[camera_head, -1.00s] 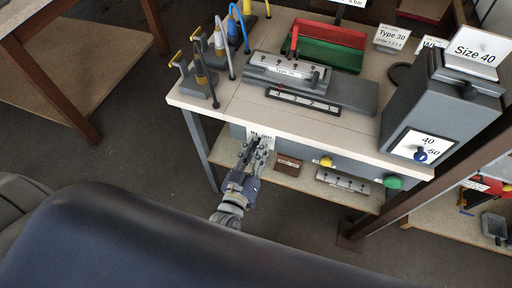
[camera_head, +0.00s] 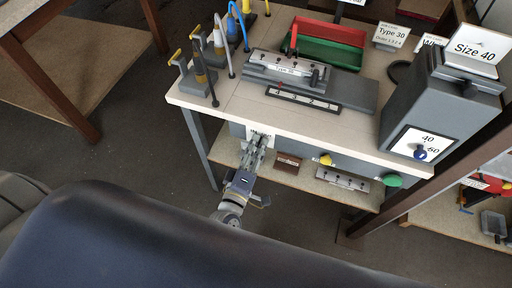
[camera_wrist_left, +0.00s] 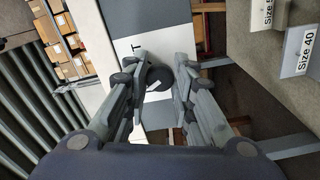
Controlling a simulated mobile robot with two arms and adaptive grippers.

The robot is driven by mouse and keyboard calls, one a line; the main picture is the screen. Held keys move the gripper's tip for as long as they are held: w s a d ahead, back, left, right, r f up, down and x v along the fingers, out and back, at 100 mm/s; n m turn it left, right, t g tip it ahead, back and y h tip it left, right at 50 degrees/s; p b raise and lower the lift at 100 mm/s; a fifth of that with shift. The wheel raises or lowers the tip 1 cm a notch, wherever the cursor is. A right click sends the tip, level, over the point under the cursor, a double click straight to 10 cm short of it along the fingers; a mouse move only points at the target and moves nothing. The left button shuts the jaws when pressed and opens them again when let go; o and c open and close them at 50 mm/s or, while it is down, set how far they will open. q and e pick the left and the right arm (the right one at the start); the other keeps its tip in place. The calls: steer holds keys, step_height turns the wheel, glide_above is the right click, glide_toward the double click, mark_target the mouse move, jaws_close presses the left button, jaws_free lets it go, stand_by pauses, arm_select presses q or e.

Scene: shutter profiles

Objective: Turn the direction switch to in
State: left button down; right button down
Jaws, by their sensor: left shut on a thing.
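The direction switch shows in the left wrist view as a dark round knob (camera_wrist_left: 158,79) in front of a light label plate. In the head view the plate (camera_head: 259,131) is on the grey front of the workbench, and the knob is hidden behind the fingers. My left gripper (camera_head: 259,141) is at the plate, shut on the switch. In the left wrist view its two fingers (camera_wrist_left: 160,70) stand on either side of the knob. Most of the plate's lettering is covered, so I cannot read the switch's setting. My right gripper is not in view.
A yellow knob (camera_head: 326,159) and a green knob (camera_head: 392,180) are on the same front, to the right. A lower shelf (camera_head: 338,190) runs beneath. A grey machine with a blue knob (camera_head: 420,154) stands on the bench's right end.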

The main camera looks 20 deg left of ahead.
arm_select(q)
steer(key=shift+n+b, duration=0.35)
steer(key=shift+n, duration=1.15)
steer(key=c, duration=1.3)
jaws_free()
steer(key=shift+c, duration=0.2)
steer(key=s, duration=1.2)
steer(key=shift+a, duration=0.2)
